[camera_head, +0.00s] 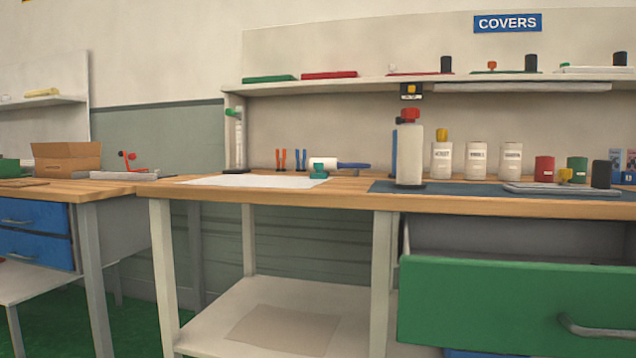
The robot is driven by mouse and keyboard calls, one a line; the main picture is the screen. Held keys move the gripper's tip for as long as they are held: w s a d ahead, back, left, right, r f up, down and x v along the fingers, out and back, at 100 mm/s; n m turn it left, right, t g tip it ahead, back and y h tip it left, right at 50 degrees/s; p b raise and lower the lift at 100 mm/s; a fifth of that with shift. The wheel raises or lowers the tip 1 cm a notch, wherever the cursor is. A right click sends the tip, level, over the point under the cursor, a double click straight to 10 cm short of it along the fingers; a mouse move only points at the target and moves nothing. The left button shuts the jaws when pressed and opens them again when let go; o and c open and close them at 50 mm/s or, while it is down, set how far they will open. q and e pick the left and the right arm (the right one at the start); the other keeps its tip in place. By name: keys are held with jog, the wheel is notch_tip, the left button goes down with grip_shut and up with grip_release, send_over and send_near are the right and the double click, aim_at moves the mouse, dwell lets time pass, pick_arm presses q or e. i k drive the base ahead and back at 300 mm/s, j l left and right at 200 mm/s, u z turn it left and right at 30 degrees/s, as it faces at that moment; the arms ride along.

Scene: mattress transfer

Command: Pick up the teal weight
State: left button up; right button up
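A small teal object that looks like the teal weight (319,172) sits on the wooden bench, at the right edge of a white sheet (250,181). It stands just in front of a white cylinder (324,162) with a blue handle-like part (353,166) to its right. It is small in the picture, so its exact shape is hard to tell. Neither of my grippers shows in the view.
A tall white bottle with a red cap (409,150) stands right of the weight, on a dark mat (460,188). Several white labelled bottles stand behind it. A shelf (400,84) overhangs the bench. A green drawer (500,303) juts out below at the right.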

aim_at(319, 166)
jog(key=i, duration=0.35)
jog(key=j+u, duration=0.1)
jog(key=j, duration=0.25)
jog(key=i+j, duration=0.15)
jog(key=j, duration=0.2)
jog(key=j+u, duration=0.15)
jog(key=j, duration=0.2)
